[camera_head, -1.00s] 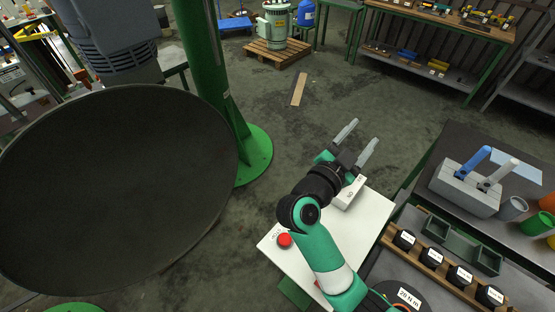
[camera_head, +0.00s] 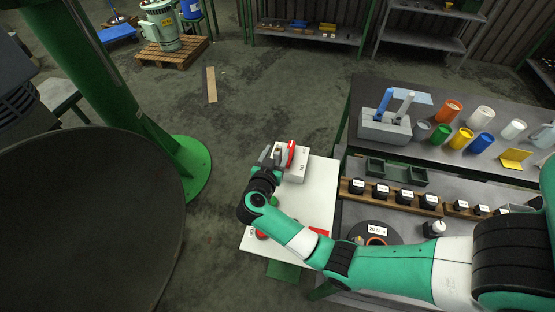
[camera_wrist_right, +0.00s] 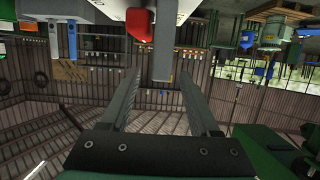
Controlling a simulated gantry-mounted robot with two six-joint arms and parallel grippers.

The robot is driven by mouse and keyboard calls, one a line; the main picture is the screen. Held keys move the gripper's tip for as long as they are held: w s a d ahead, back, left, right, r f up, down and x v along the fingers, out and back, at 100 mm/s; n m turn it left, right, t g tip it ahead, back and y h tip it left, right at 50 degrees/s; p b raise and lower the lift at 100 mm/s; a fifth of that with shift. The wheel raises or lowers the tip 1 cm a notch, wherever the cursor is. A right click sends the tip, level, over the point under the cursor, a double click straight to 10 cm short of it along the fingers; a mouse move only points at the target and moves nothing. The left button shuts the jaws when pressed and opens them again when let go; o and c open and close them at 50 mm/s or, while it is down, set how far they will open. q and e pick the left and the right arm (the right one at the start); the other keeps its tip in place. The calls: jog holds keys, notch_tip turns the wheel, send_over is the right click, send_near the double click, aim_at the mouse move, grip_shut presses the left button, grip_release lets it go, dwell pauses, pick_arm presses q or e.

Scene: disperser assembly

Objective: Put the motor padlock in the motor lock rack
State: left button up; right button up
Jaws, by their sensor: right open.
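My right gripper (camera_head: 271,154) is at the white box (camera_head: 297,172) on the white panel. Its two fingers are apart and point up and away in the head view. A red lever-like part (camera_head: 291,152) stands on the box, just right of the fingers. In the right wrist view, the red part (camera_wrist_right: 141,20) hangs at the top, beside a grey bar (camera_wrist_right: 163,50) that lies ahead between the open fingers (camera_wrist_right: 156,95). I cannot tell contact. I cannot clearly identify the motor padlock or its rack. My left gripper is not in view.
The white panel (camera_head: 318,190) carries a red button (camera_head: 262,235) and a flat red piece (camera_head: 318,231), partly behind my right arm. To the right, a dark bench (camera_head: 365,95) holds a grey box with two levers (camera_head: 384,128) and several coloured cups.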

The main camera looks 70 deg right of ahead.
aim_at(279, 147)
jog(key=shift+d+f, duration=0.2)
jog(key=shift+d, duration=0.05)
jog(key=b+x, duration=0.2)
jog(key=x, duration=0.2)
jog(key=shift+f, duration=0.1)
jog(key=shift+w+d, duration=0.1)
jog(key=shift+d, duration=0.15)
grip_shut()
